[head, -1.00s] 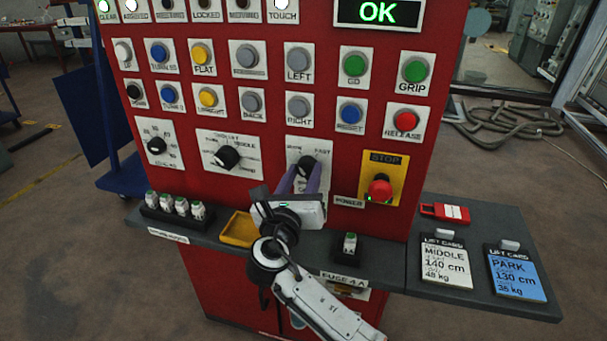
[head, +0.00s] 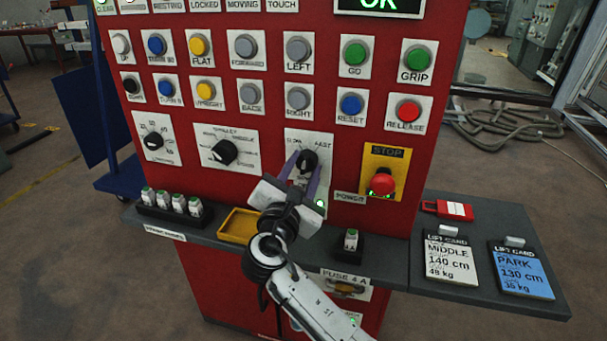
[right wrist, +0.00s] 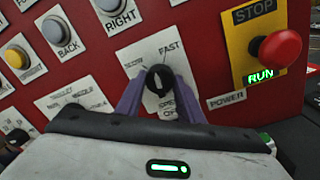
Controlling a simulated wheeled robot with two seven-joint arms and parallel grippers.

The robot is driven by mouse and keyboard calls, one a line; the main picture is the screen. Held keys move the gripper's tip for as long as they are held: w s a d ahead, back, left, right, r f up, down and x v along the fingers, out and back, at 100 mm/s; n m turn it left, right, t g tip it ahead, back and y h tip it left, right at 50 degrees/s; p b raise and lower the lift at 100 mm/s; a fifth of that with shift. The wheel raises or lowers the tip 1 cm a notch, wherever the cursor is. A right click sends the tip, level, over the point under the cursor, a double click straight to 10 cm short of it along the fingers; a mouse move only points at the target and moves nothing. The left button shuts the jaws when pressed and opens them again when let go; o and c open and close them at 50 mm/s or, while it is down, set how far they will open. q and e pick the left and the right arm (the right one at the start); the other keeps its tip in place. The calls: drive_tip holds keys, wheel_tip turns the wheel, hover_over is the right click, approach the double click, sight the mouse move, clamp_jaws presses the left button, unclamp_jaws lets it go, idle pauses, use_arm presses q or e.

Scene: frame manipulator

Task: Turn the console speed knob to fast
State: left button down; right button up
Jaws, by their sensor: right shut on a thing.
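The speed knob (head: 308,160) is a black round knob on a white plate marked slow at upper left and fast at upper right. My right gripper (head: 305,168) has its two purple fingers on either side of the knob and is shut on it. The knob also shows between the fingers in the right wrist view (right wrist: 158,80). A white mark on its face points roughly up in that view, between the two labels; its exact setting is hard to tell. The gripper body is tilted in the head view. My left gripper is not in view.
The red stop button (head: 382,182) sits on a yellow plate right of the knob, with a green RUN light below it. Another black knob (head: 224,152) is to the left. A yellow tray (head: 238,225) and fuses (head: 172,205) lie on the ledge below.

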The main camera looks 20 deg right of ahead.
drive_tip(key=m+b, duration=0.1)
drive_tip(key=m, duration=0.1)
drive_tip(key=shift+f+m+b, duration=0.2)
drive_tip(key=shift+m+b, duration=0.1)
drive_tip(key=shift+m, duration=0.1)
drive_tip(key=shift+m+b, duration=0.55)
drive_tip(key=shift+m, duration=0.65)
drive_tip(key=shift+r+b, duration=0.1)
drive_tip(key=shift+b, duration=0.2)
drive_tip(key=o, duration=1.1)
drive_tip(key=shift+c, duration=0.2)
